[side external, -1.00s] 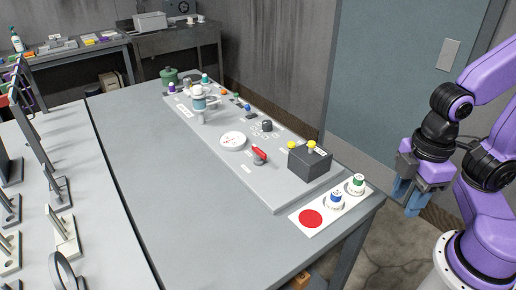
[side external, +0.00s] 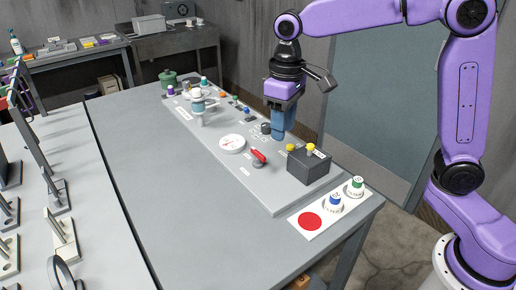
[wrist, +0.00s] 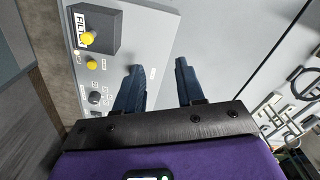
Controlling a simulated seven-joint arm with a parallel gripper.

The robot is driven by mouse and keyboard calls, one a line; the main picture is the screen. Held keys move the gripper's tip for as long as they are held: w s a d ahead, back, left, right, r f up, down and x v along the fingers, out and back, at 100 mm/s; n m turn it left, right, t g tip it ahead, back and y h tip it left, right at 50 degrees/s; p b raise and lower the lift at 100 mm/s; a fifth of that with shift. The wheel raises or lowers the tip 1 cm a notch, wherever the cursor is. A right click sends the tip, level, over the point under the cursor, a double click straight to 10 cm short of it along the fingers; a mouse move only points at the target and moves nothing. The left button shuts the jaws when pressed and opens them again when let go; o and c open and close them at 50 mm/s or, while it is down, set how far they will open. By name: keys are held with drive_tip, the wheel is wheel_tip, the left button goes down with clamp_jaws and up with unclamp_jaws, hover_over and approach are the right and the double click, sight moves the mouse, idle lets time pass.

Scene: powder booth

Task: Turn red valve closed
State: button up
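The red valve (side external: 258,156) is a small red lever handle on a grey round base, on the sloped grey panel (side external: 215,145) on the table. In the side view my gripper (side external: 277,138) points down over the panel, behind and to the right of the valve and apart from it. In the wrist view the two dark blue fingers (wrist: 160,66) stand apart with nothing between them. The red handle cannot be seen in the wrist view.
A dark box with yellow buttons (side external: 308,165) stands right of the valve; it also shows in the wrist view (wrist: 97,28). A white round gauge (side external: 232,143) lies left of the valve. A blue-and-white fixture (side external: 198,105) rises farther back. The left tabletop (side external: 130,150) is clear.

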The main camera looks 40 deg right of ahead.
sight(258, 152)
drive_tip(key=w+d+r+m, duration=0.1)
drive_tip(key=w+d+m, duration=0.1)
drive_tip(key=w, duration=0.5)
drive_tip(key=w+d+m, duration=0.2)
drive_tip(key=w+m, duration=0.1)
drive_tip(key=w, duration=0.4)
drive_tip(key=f, duration=1.7)
drive_tip(key=shift+a+f, duration=0.15)
drive_tip(key=shift+a, duration=0.05)
clamp_jaws()
